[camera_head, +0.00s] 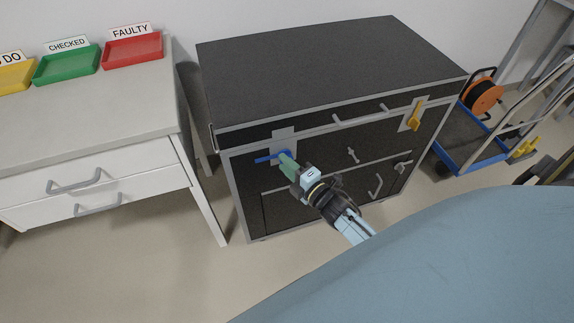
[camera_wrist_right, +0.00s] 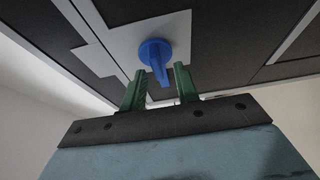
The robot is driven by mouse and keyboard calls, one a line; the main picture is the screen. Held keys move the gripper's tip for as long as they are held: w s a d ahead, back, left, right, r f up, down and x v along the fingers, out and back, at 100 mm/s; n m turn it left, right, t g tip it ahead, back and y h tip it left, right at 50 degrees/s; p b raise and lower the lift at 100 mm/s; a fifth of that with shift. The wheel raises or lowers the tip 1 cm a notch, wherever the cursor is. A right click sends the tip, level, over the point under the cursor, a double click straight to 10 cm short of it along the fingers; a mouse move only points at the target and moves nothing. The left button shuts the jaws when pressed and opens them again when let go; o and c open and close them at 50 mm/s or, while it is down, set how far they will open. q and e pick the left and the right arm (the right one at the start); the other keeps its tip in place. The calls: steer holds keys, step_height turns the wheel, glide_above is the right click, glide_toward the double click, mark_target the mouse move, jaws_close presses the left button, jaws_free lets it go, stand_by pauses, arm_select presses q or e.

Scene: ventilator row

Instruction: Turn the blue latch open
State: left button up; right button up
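The blue latch (camera_head: 268,158) sits on a light grey plate (camera_head: 284,134) at the upper left of the dark cabinet's front. In the head view its handle points left, roughly level. My right gripper (camera_head: 287,162) is at the latch, its green fingers over the latch's right end. In the right wrist view the blue latch (camera_wrist_right: 157,58) shows a round hub and a handle reaching between the two green fingers of my right gripper (camera_wrist_right: 159,86). The fingers stand apart, with a gap visible beside the handle. My left gripper is not in view.
The dark cabinet (camera_head: 330,62) also has a yellow latch (camera_head: 414,117) at upper right and grey handles. A white drawer table (camera_head: 100,130) with yellow, green and red trays stands left. A blue cart (camera_head: 465,150) and an orange reel (camera_head: 482,97) are at right.

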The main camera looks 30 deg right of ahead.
steer(key=shift+s, duration=0.1)
